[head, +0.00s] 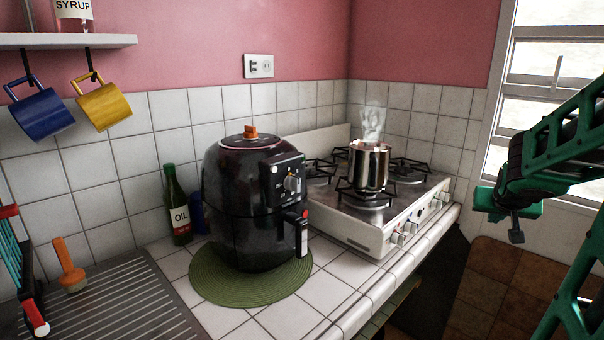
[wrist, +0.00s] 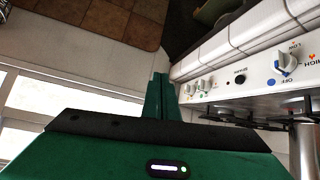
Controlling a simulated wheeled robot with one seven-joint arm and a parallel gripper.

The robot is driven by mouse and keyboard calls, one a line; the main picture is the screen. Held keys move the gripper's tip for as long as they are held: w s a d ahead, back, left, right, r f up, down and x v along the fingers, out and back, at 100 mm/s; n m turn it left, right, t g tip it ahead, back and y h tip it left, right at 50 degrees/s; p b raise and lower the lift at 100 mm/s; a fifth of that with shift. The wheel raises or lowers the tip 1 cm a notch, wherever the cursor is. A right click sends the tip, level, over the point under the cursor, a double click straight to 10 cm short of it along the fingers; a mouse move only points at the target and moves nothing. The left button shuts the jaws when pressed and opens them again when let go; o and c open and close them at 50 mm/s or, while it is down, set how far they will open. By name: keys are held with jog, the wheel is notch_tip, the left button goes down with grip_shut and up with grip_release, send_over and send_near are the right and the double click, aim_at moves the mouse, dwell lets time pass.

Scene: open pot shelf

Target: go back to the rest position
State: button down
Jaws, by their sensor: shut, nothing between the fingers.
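My gripper (head: 514,228) hangs at the right of the head view, in the air to the right of the stove and in front of the window wall. Its green fingers (wrist: 162,92) are together and empty in the wrist view. It touches nothing that I can see. My green and black arm reaches in from the right edge.
The white stove (head: 345,235) carries a steaming metal pot (head: 369,168). A black air fryer (head: 250,205) stands on a green mat (head: 205,285), beside an oil bottle (head: 178,208). Mugs hang under the shelf (head: 60,41). Floor (head: 485,285) shows below my gripper.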

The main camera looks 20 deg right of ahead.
jog(key=s+a+f+n+g+y, duration=0.1)
jog(key=s+a+f+g+y, duration=0.2)
jog(key=s+a, duration=0.7)
jog(key=s+a+f+n+g+y, duration=0.1)
jog(key=s+a+f+g+y, duration=0.2)
jog(key=s+a, duration=0.7)
jog(key=a+f+y, duration=0.1)
jog(key=a, duration=0.4)
jog(key=shift+s+a+g, duration=0.15)
jog(key=shift+g, duration=0.25)
jog(key=shift+f, duration=0.1)
